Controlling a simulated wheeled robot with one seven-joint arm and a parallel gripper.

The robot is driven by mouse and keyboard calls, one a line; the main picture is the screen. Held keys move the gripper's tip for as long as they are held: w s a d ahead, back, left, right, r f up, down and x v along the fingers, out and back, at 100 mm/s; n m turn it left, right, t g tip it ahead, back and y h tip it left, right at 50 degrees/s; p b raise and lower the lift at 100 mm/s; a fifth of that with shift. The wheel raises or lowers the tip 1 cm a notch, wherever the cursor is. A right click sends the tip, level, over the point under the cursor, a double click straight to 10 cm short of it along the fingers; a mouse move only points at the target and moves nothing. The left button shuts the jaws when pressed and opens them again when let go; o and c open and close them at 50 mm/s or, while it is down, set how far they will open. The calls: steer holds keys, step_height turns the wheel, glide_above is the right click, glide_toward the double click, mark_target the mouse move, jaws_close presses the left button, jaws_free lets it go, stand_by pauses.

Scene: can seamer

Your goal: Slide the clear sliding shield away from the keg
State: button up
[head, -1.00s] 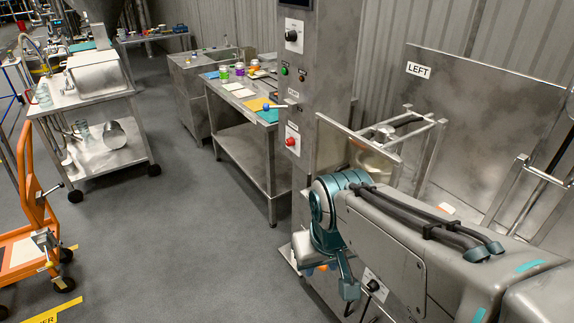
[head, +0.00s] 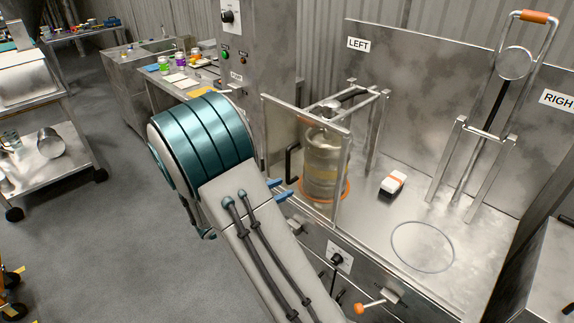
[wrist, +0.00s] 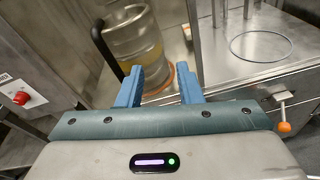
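The clear shield (head: 306,114) is a see-through panel in a metal frame, standing in front of the left station. The keg (head: 322,165), silver with a yellowish band, stands upright behind it on an orange ring. A black handle (head: 291,163) is at the shield's left side; it also shows in the wrist view (wrist: 104,46), left of the keg (wrist: 134,42). My gripper (head: 279,190) has blue fingers and is just below the handle in the head view. In the wrist view (wrist: 161,82) its fingers are apart with nothing between them, short of the keg and shield.
An orange-knobbed lever (head: 369,307) sticks out of the bench front. A control column (head: 240,60) stands left of the shield. The floor at left is open.

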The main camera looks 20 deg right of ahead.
steer(key=w+a+f+n+t, duration=0.3)
steer(key=w+n+t, duration=0.2)
steer(key=p, duration=0.2)
glide_above(288, 182)
steer(key=shift+w+d+r, duration=0.15)
steer(key=shift+w+r, duration=0.05)
steer(key=shift+w, duration=0.2)
jaws_close()
